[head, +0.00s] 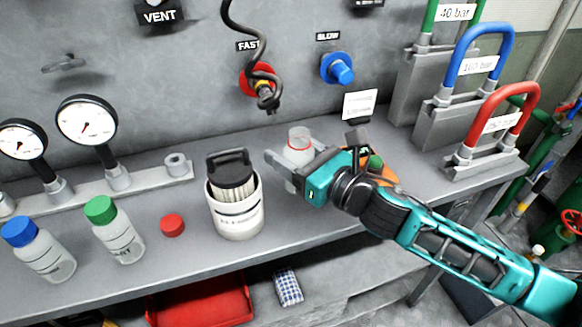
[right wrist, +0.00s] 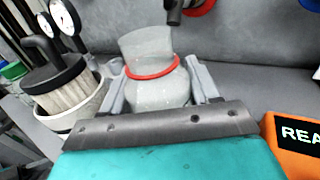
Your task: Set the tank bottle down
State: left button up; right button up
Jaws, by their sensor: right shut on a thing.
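The tank bottle (head: 299,141) is clear and uncapped, with a red ring around its neck. My right gripper (head: 291,170) is shut on its body, with a finger on each side. In the right wrist view the bottle (right wrist: 155,80) stands between both fingers (right wrist: 160,92), its mouth up. Its base is hidden by the gripper, so I cannot tell whether it touches the grey bench (head: 330,206). A red cap (head: 172,225) lies on the bench, apart from the bottle. My left gripper is not in view.
A black hose end (head: 267,100) hangs near the bottle mouth. A white tub with a dark-handled filter (head: 236,200) stands left of my gripper. Green-capped (head: 115,230) and blue-capped (head: 37,250) bottles stand further left. An orange device (right wrist: 295,135) is close on the right.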

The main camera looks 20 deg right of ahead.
jog(key=shift+f+b, duration=0.3)
jog(key=shift+f, duration=1.25)
jog(key=shift+f, duration=0.1)
jog(key=shift+f, duration=0.15)
jog(key=o, duration=1.2)
